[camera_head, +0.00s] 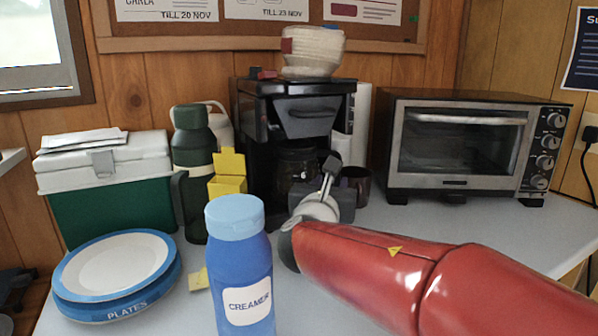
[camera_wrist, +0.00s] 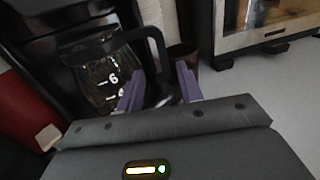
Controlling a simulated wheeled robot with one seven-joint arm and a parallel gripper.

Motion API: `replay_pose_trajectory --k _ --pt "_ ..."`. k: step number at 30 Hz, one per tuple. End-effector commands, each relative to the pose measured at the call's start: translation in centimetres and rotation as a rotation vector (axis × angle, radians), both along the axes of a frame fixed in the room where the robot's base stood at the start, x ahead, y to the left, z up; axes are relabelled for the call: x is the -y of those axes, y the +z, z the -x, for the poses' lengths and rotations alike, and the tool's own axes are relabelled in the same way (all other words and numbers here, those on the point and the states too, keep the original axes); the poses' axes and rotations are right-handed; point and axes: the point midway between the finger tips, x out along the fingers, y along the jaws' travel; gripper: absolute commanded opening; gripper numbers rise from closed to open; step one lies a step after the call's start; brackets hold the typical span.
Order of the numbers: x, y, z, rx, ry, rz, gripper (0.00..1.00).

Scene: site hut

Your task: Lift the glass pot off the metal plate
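The glass pot (camera_head: 297,164) sits inside the black coffee maker, on its base. In the wrist view the pot (camera_wrist: 92,78) shows clear glass with white level marks and a black handle (camera_wrist: 150,40) that curves toward me. My gripper (camera_wrist: 160,74) is open, its two purple fingers apart, with the lower part of the handle between or just beyond them. I cannot tell whether either finger touches it. In the head view my gripper (camera_head: 331,168) is in front of the coffee maker, partly hiding the pot. The metal plate under the pot is hidden.
A dark mug (camera_head: 356,183) stands just right of the pot, and a toaster oven (camera_head: 455,150) farther right. A blue creamer bottle (camera_head: 240,265), stacked plates (camera_head: 115,275), a yellow box (camera_head: 228,175) and a green flask (camera_head: 193,160) stand to the left.

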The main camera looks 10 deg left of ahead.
Motion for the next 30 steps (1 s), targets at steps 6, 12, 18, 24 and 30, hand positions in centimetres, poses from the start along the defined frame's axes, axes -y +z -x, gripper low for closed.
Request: replay_pose_trajectory --k 6,12,18,24,30 --pt "0.4 0.2 -2.5 -0.001 -0.003 -0.001 0.36" --pt "1.0 0.7 -5.4 -0.002 -0.003 0.000 0.36" --pt "1.2 0.5 -7.1 -0.002 -0.002 -0.002 0.36" --pt "1.2 0.5 -7.1 -0.002 -0.001 -0.002 0.36" --pt "1.2 0.5 -7.1 -0.002 -0.002 -0.002 0.12"
